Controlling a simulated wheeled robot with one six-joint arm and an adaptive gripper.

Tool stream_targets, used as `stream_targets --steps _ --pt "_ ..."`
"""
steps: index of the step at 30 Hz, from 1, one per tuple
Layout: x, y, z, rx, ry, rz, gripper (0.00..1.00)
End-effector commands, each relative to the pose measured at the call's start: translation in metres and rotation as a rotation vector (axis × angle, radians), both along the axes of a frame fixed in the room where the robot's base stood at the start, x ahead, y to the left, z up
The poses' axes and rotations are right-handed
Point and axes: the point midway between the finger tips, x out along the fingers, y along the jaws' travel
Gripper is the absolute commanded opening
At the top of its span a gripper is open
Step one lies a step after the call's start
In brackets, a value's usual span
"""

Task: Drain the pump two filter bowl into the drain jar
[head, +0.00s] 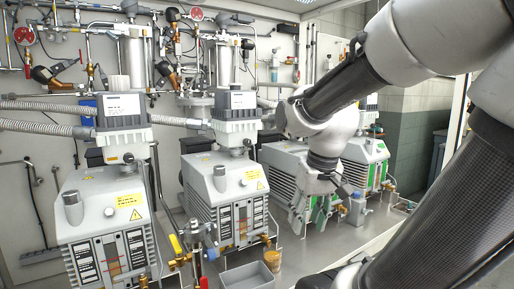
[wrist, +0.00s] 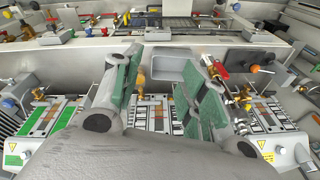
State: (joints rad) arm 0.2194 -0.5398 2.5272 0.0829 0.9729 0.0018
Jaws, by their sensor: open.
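Grey-white pumps stand in a row in the head view; I cannot read which is pump two. The front-left pump (head: 100,215) and the second from left (head: 225,190) show most fully. I cannot pick out the filter bowl for certain. My gripper (head: 308,224) hangs in front of the pumps at right. Its green-padded fingers (wrist: 163,62) are apart with nothing held between them.
Brass valves with yellow (head: 175,245) and red handles (wrist: 214,66) stand along the bench front. A blue-capped bottle (head: 357,207) stands right of my gripper. Hoses, gauges and pipes cover the back wall. Some bare bench (head: 325,245) shows below my gripper.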

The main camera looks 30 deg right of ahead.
Motion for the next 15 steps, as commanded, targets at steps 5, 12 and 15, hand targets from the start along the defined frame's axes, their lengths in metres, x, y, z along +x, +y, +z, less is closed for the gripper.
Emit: stream_targets --steps 5,12,15 --pt "0.030 0.028 -0.037 0.374 0.080 -0.372 0.42" --pt "0.151 0.051 -0.035 1.024 0.003 -1.016 0.42" --pt "0.213 0.030 -0.017 1.293 -0.079 -1.263 0.42"
